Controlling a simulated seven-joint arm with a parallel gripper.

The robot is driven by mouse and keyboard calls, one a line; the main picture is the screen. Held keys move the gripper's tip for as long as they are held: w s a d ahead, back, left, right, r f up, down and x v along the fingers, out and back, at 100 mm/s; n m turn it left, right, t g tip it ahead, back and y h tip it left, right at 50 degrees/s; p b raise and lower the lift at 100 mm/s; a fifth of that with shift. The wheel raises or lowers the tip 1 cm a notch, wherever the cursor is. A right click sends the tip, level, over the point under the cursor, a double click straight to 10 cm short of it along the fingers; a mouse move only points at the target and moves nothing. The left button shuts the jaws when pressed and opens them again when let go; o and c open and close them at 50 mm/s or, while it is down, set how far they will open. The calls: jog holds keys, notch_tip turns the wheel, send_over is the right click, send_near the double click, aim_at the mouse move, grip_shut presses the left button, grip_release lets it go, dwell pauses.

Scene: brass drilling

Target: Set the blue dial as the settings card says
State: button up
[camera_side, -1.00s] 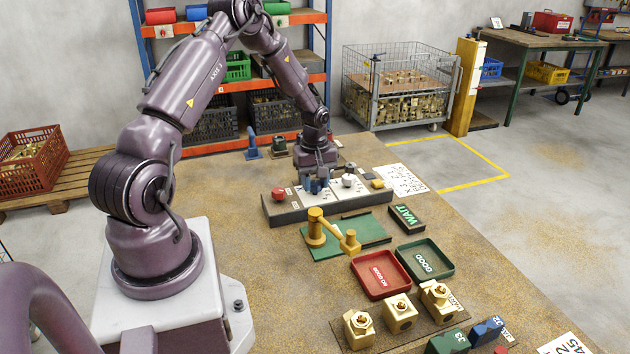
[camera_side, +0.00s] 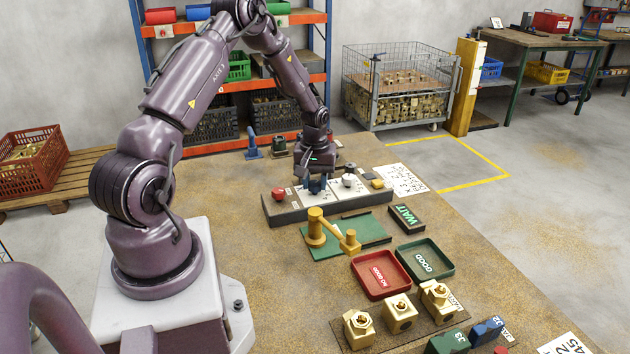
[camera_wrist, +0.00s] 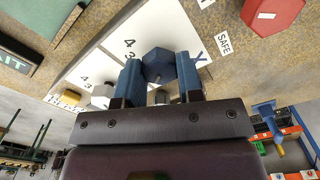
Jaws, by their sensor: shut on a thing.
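The blue dial (camera_wrist: 157,62) is a hexagonal knob on a white scale plate (camera_wrist: 128,22) with the figures 4 and 3 beside it. In the wrist view my gripper (camera_wrist: 160,78) has its two blue fingers on either side of the dial, shut on it. In the side view my gripper (camera_side: 315,183) points down at the control panel (camera_side: 288,210) and mostly hides the dial. The dial's pointer direction cannot be made out. A white printed card (camera_side: 404,179) lies right of the panel; its writing is not readable, and I cannot tell whether it is the settings card.
The panel also carries a red knob (camera_side: 278,194), a white-grey dial (camera_side: 348,180) and a yellow block (camera_side: 377,184). In front are a green plate with a brass fixture (camera_side: 316,228), a WAIT sign (camera_side: 406,218), red (camera_side: 381,291) and green (camera_side: 446,268) trays, and several brass parts.

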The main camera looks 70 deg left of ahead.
aim_at(315, 183)
jog(key=m, duration=1.2)
jog(key=shift+m, duration=0.3)
dwell(0.4)
jog(key=o, duration=0.9)
jog(key=shift+o, duration=0.2)
notch_tip(315, 183, up, 13)
